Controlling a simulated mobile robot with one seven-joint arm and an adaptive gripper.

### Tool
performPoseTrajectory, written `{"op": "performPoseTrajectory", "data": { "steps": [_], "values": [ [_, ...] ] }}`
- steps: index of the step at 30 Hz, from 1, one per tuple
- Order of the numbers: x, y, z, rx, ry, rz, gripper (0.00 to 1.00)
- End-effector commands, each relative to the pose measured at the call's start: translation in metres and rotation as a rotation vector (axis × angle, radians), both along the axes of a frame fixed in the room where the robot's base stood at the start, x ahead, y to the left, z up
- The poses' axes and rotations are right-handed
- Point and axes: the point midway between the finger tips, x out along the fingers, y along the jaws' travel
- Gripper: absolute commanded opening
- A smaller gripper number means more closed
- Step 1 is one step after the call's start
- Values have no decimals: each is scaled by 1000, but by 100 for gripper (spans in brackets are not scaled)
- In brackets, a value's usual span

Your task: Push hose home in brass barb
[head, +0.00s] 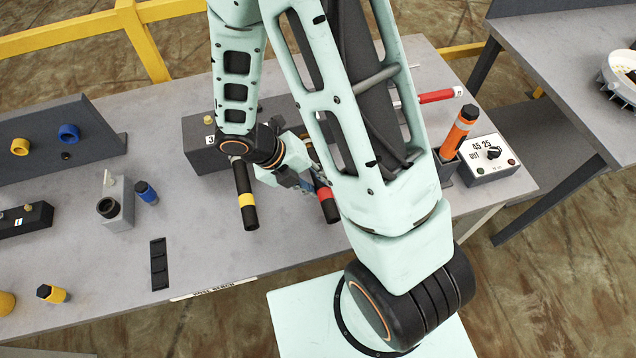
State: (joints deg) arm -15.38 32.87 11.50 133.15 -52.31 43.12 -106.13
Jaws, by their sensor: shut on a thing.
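My gripper (308,182) is over the middle of the bench, partly hidden by my own arm. It is shut on a black hose with a red band (327,194), whose near end points toward the bench's front edge. A second black hose with a yellow band (246,200) lies to the left, apart from the jaws. Both hoses run back toward a dark grey block (196,134) with a white tag reading 3. I cannot make out the brass barb; the far end of the red-banded hose is hidden behind my arm, so its seating cannot be told.
An orange-and-black tool (461,130) stands in a holder beside a white control box (487,160). A red-handled tool (436,97) lies behind. At left are a grey ported block (122,205), a blue-and-black plug (147,193) and a black slotted strip (159,264). The front-middle bench is clear.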

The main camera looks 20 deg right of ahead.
Motion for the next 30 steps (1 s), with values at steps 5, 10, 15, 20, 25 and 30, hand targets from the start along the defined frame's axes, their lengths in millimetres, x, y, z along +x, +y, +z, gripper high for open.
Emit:
{"op": "performPoseTrajectory", "data": {
  "steps": [5, 10, 15, 20, 25, 30],
  "values": [
    [5, 0, 1, -1, 1, 0, 0],
    [9, 0, 0, -1, 1, 0, 0],
    [13, -1, 0, -1, 1, 0, 0],
    [17, -1, 1, -1, 0, -1, 0],
    [21, -1, 0, -1, 0, -1, 0],
    [25, -1, 0, -1, 1, 0, 0]
  ]
}}
